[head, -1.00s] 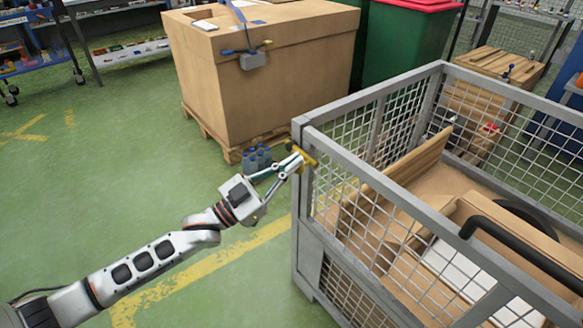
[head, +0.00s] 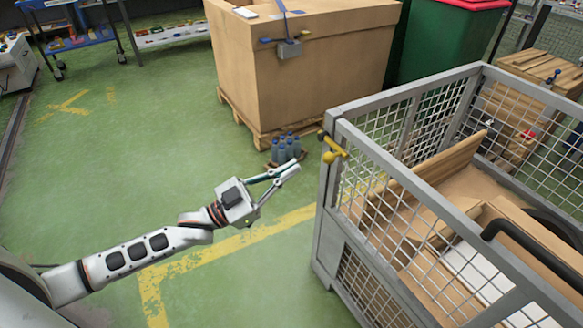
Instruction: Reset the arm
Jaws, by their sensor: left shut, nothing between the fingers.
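My left arm (head: 140,252) reaches in from the lower left over the green floor. My left gripper (head: 296,166) is shut and empty. Its tips are in the air just left of the mesh cage (head: 331,190), apart from it in the picture. A yellow T-shaped piece (head: 334,150) with a round knob sits at the cage's near left top corner, to the right of the fingertips. My right gripper is not in view.
The cage holds cardboard pieces (head: 430,172). A large cardboard box (head: 300,80) stands on a pallet behind, with several bottles (head: 285,150) by its front corner. A green bin (head: 440,45) stands at the back. The floor at left is clear, with yellow lines.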

